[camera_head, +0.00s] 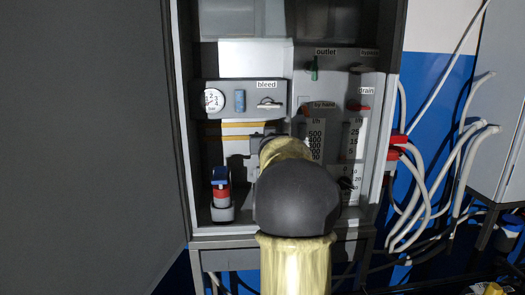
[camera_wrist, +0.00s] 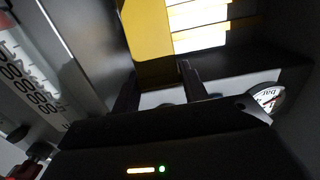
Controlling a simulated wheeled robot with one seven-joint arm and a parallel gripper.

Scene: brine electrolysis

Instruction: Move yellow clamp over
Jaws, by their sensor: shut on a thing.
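My gripper (camera_wrist: 158,78) is shut, with its two dark fingers to either side of the lower end of a flat, bright yellow piece, which I take to be the yellow clamp (camera_wrist: 150,28). The exact contact is in shadow. In the head view my gripper (camera_head: 258,140) is a small dark shape inside the cabinet, mostly hidden by my arm. The clamp cannot be told apart there.
The open grey cabinet (camera_head: 183,170) holds a round gauge (camera_head: 213,100), flow scales (camera_head: 316,138) and small valves. A red, white and blue item (camera_head: 221,195) stands at its lower left. White hoses (camera_head: 462,150) hang on the right. Pale, yellow-edged strips (camera_wrist: 200,28) lie beside the clamp.

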